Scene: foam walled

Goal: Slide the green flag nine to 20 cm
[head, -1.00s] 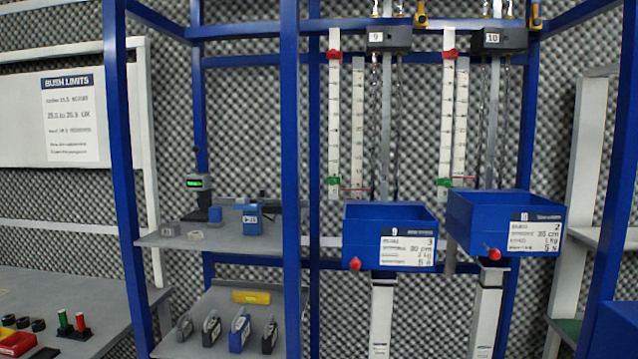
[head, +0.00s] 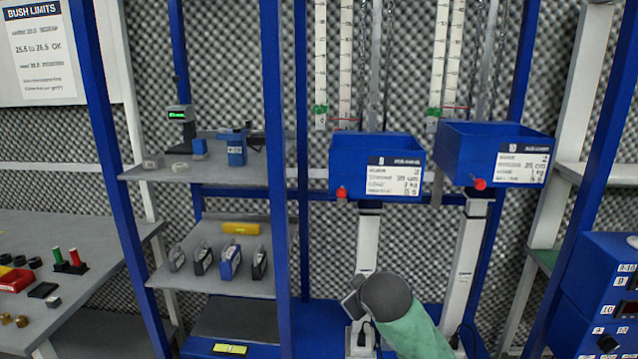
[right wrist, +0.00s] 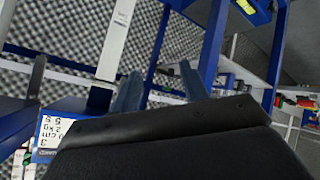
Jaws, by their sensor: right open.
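The green flag of station nine (head: 320,111) sits near the bottom end of the white scale (head: 320,60) above the left blue bin, in the head view. Scale numbers are too small to read. My right arm comes in at the bottom of the head view, with a grey rounded joint (head: 388,295) below bin nine, well below the flag. In the right wrist view my right gripper (right wrist: 158,85) is open, its fingers apart with nothing seen between them. The flag is not discernible there. My left gripper is not in view.
Blue bin nine (head: 375,160) with a red knob (head: 341,192) hangs below the scales. Blue bin ten (head: 492,150) is to its right, with a similar green flag (head: 432,112) above. Blue posts (head: 290,170) frame the rig. Grey shelves (head: 215,170) stand left.

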